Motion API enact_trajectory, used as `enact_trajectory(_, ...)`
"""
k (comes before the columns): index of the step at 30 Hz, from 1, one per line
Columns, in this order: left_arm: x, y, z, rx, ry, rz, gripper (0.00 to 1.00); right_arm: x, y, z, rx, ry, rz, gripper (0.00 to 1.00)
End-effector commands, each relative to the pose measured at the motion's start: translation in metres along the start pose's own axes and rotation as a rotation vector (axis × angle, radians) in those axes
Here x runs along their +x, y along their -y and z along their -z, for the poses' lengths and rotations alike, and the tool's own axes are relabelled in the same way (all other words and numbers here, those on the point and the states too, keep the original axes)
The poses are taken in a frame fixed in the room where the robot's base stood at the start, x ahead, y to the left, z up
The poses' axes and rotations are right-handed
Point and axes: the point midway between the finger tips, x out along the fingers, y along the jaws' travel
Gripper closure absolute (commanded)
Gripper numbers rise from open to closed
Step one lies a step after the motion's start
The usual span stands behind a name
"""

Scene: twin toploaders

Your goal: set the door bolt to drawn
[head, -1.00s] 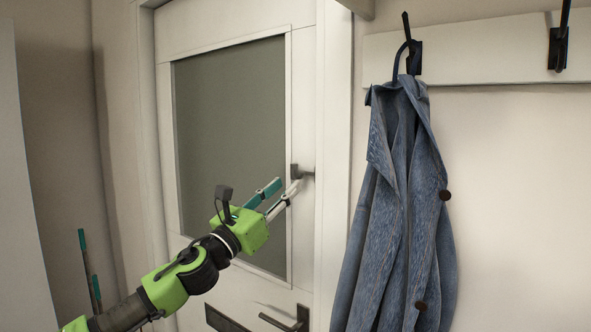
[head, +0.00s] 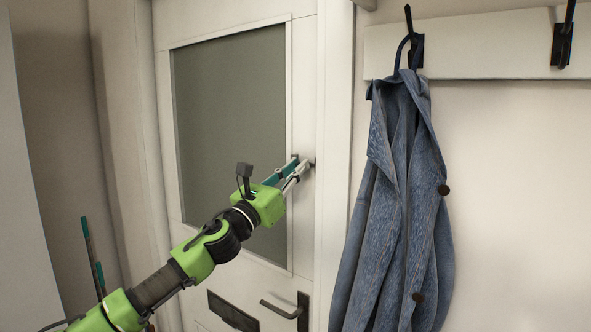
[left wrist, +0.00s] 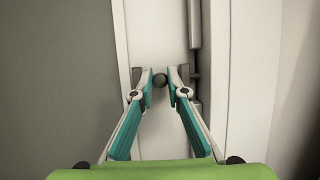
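The door bolt (head: 312,163) is a small grey fitting near the right edge of the white door (head: 305,80), mostly hidden behind my left gripper in the head view. My right gripper is not in view.
A lever handle (head: 284,310) and a letter slot (head: 232,311) are lower on the door. A blue denim coat (head: 398,200) hangs from a hook to the right of the frame. Thin poles (head: 92,255) lean at the left.

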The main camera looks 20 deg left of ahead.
Motion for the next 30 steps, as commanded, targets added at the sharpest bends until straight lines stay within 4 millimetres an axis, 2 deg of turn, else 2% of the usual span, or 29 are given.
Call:
enact_trajectory(7,0.000,-0.019,0.000,0.000,-0.001,-0.002,1.00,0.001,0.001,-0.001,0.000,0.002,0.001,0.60)
enact_trajectory(14,0.000,-0.020,0.000,0.000,0.000,-0.004,1.00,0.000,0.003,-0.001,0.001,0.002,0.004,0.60)
enact_trajectory(15,0.000,-0.020,0.000,0.000,0.000,-0.004,0.76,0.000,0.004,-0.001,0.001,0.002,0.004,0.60)
enact_trajectory(16,0.000,-0.020,0.000,0.000,0.000,-0.004,0.69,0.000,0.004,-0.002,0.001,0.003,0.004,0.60)
enact_trajectory(26,0.000,-0.018,0.000,0.000,0.000,-0.001,0.69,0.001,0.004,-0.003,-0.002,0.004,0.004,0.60)
enact_trajectory(30,-0.008,-0.019,0.001,0.000,-0.002,-0.001,0.69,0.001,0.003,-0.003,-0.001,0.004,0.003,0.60)
